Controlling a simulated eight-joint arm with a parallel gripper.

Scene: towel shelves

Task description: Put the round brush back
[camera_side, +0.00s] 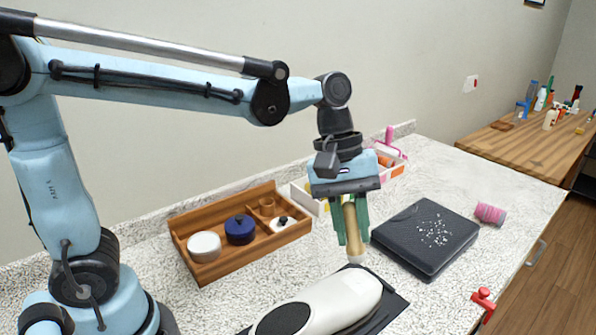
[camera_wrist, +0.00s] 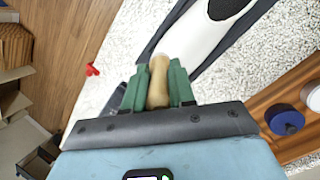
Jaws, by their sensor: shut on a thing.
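My gripper (camera_side: 351,238) points down, its green fingers shut on a tan, wooden-looking rod with a pale lower end (camera_side: 352,220), which appears to be the round brush. The rod is nearly upright above the far end of a white device with a black patch (camera_side: 335,303); I cannot tell whether they touch. In the wrist view the rod (camera_wrist: 158,82) sits between both fingers (camera_wrist: 159,86), with the white device (camera_wrist: 205,30) beyond it. The rod's upper part is hidden by the gripper.
A wooden tray (camera_side: 203,277) with jars is on the left. Behind my gripper is a white box with coloured squares (camera_side: 300,194). A black speckled slab (camera_side: 405,255) and a pink roll (camera_side: 490,213) are on the right. A red fitting (camera_side: 483,298) is at the counter's edge.

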